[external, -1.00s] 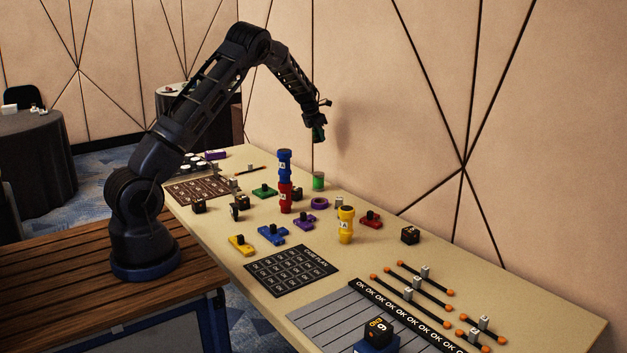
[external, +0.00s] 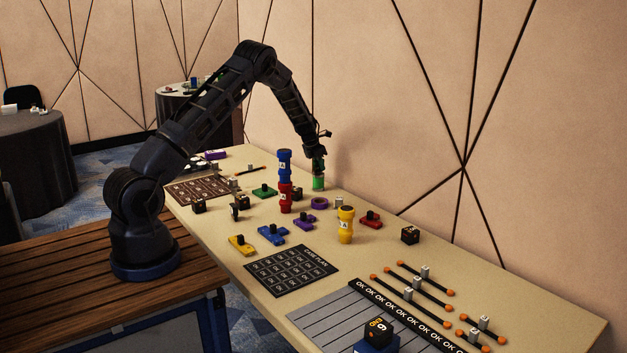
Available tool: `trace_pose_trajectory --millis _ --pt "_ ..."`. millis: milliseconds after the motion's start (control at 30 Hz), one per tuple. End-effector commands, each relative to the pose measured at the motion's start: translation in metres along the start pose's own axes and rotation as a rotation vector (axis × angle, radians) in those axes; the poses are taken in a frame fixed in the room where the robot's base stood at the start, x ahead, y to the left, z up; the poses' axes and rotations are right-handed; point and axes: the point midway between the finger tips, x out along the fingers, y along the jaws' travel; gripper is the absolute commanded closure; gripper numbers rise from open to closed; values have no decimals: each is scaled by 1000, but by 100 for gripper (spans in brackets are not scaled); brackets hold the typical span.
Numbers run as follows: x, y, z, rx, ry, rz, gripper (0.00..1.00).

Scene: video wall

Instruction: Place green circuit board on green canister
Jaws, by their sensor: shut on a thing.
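A yellow canister (external: 346,225) and a red knobbed piece (external: 371,219) are nearer. The wall is close behind.

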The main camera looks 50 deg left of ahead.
Motion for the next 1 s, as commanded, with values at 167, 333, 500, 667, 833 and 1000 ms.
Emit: trace_pose_trajectory --millis 167,333,500,667,833,1000 --pt "1 0 0 0 -1 1 100" --pt "3 0 -1 -1 -1 1 100" --pt "3 0 -1 -1 -1 1 64" --pt "3 0 -1 -1 -1 1 64" --pt "1 0 0 0 -1 1 64" --pt "-16 0 0 -1 -2 1 64"
